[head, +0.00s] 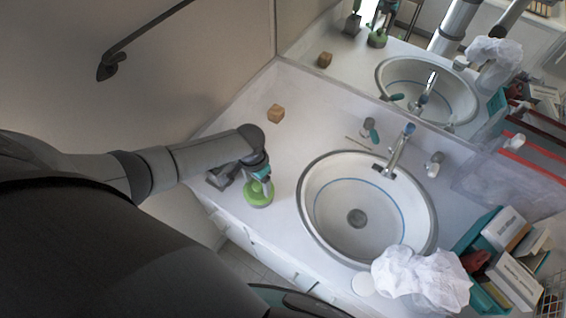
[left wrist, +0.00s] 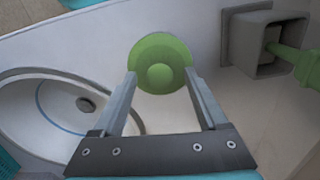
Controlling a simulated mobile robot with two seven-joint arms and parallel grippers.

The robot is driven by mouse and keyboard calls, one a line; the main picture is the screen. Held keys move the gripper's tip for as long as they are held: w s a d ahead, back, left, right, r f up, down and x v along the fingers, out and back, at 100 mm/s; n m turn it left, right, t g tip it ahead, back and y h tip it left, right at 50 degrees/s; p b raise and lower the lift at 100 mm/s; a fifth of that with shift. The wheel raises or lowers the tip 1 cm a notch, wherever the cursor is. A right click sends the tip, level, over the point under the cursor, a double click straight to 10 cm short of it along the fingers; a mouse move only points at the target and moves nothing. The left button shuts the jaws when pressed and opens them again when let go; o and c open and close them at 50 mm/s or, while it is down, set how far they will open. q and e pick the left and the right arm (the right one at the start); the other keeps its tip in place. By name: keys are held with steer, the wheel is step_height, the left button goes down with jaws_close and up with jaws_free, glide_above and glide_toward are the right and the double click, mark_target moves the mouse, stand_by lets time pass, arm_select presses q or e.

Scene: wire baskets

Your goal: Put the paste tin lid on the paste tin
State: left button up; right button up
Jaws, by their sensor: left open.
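A round green piece with a raised knob in its middle (head: 258,194) stands on the counter left of the basin. It also shows in the left wrist view (left wrist: 160,52). I cannot tell if it is the paste tin, its lid or both together. My left gripper (head: 262,176) is open just above it; in the left wrist view its fingertips (left wrist: 160,74) appear on either side of the knob, with no grip visible. A flat white disc (head: 364,284) lies near the counter's front edge; I cannot tell if it is the lid. My right gripper is not in view.
A grey square holder (left wrist: 254,42) with a green handle stands close beside the green piece. The basin (head: 322,210) and tap (head: 399,150) are to the right. A wooden cube (head: 276,113), white crumpled cloth (head: 420,278) and teal crate (head: 470,238) are on the counter.

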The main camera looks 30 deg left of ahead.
arm_select(q)
steer(key=shift+r+p, duration=1.15)
steer(key=shift+r, duration=2.7)
steer(key=shift+r, duration=0.15)
step_height(320, 180, up, 15)
